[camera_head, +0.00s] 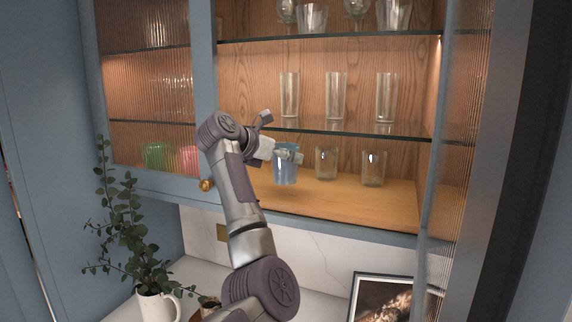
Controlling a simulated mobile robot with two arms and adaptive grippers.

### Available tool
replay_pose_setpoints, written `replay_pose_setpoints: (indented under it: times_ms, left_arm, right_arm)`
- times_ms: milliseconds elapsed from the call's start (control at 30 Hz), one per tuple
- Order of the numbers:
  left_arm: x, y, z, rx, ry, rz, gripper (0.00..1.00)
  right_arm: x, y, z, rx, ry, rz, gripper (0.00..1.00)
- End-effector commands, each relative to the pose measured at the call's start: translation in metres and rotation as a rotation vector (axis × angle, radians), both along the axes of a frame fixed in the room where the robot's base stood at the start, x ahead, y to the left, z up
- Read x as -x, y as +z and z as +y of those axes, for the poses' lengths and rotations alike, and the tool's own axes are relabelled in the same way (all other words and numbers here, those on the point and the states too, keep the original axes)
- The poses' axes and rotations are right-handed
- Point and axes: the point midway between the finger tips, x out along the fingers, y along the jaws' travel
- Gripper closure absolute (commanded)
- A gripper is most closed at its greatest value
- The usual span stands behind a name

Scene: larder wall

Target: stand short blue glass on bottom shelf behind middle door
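The short blue glass (285,173) is upright at the left of the bottom shelf (330,200) in the middle section. It appears to stand on the shelf board, though its contact there is hard to make out. My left gripper (284,136) is at the upper left of the glass. Its two fingers look spread apart, one pointing up and the other crossing in front of the glass's upper part. Whether that finger touches the glass cannot be told. The middle door (463,130) appears to stand open at the right. My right gripper is not in view.
Two short clear glasses (373,169) stand right of the blue glass. Tall clear glasses (335,97) are on the glass shelf above. A closed ribbed-glass door (150,85) is at left. Below are a plant in a white pot (158,306) and a framed picture (385,298).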

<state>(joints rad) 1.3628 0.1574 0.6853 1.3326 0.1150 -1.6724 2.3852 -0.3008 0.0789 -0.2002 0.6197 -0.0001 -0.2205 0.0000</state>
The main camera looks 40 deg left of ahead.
Motion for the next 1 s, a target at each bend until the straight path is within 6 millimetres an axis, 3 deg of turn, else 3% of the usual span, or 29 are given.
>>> replay_pose_setpoints:
  times_ms: [133,400,700,733,867,1000]
  left_arm:
    - [-0.006,-0.003,-0.001,-0.001,0.002,-0.001,0.73]
    - [-0.006,-0.036,-0.001,0.001,0.0,0.001,0.73]
    - [-0.005,-0.037,-0.001,0.001,0.0,-0.001,0.73]
    - [-0.005,-0.038,-0.001,0.001,0.0,0.001,0.23]
    - [-0.005,-0.038,-0.001,0.001,0.0,0.001,0.02]
    - [-0.005,-0.038,-0.001,0.001,0.0,0.001,0.02]
  right_arm:
    - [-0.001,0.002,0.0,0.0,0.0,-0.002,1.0]
    - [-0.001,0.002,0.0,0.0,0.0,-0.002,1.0]
    - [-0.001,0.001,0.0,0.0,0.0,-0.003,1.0]
    - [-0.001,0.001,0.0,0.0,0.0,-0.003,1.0]
    - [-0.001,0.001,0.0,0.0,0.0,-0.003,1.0]
    - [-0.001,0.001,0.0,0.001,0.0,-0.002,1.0]
